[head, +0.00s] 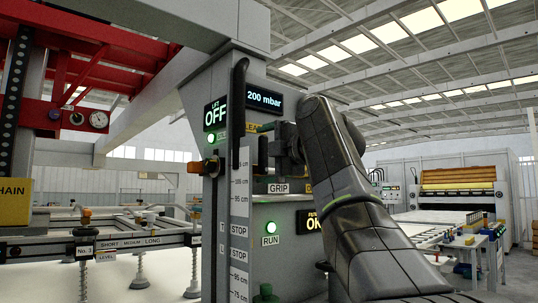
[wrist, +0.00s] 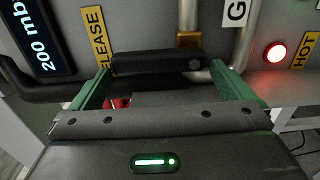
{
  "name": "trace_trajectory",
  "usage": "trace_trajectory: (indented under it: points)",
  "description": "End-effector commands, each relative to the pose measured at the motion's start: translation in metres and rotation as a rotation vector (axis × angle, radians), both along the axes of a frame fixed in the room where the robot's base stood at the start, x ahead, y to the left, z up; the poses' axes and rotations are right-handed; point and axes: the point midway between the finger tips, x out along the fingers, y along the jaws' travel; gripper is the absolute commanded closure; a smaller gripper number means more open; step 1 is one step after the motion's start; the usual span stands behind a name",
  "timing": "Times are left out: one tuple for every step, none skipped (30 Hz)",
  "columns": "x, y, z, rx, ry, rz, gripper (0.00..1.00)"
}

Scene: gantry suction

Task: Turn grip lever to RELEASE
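The grip lever appears in the wrist view as a black bar (wrist: 155,65) with a bolt at its right end. It lies between the two green fingers of my gripper (wrist: 160,78). The fingers are wide apart, one near each end of the bar; I see no clear contact. A yellow RELEASE label (wrist: 100,38), partly cut off, is left of the bar. A white GRIP label (wrist: 237,12) is at upper right, mostly cut off. In the head view, my gripper (head: 270,140) is at the panel above the GRIP label (head: 278,188), and my wrist hides the lever.
The grey column carries a display (head: 264,99) reading 200 mbar and a LIFT OFF display (head: 215,114). A black vertical handle (head: 240,115) stands close left of my gripper. A pipe (wrist: 245,40) and a red lamp (wrist: 275,53) are right of the bar.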

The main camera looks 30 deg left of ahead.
Motion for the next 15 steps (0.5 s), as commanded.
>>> trace_trajectory:
  points:
    - [-0.001,-0.002,0.000,0.001,0.000,-0.001,0.00]
    - [-0.001,-0.003,0.000,0.001,0.000,-0.001,0.00]
    - [-0.002,-0.006,0.001,0.001,0.001,-0.001,0.00]
    - [-0.003,-0.009,0.001,0.001,0.000,-0.002,0.00]
    - [-0.005,-0.013,0.001,0.001,0.000,-0.003,0.00]
    - [-0.007,-0.019,0.001,0.002,-0.001,-0.004,0.00]
    - [-0.009,-0.023,0.001,0.003,-0.001,-0.004,0.00]
    - [-0.011,-0.029,0.001,0.002,-0.002,-0.005,0.00]
    - [-0.014,-0.036,0.001,0.002,-0.002,-0.005,0.00]
    - [-0.016,-0.041,0.001,0.002,-0.001,-0.006,0.00]
    - [-0.018,-0.047,0.001,0.002,-0.001,-0.006,0.00]
    - [-0.022,-0.054,0.001,0.001,-0.001,-0.006,0.00]
    - [-0.023,-0.059,0.001,0.001,0.000,-0.006,0.00]
    - [-0.025,-0.064,0.001,0.001,-0.001,-0.006,0.00]
    - [-0.028,-0.070,0.001,0.001,-0.001,-0.006,0.00]
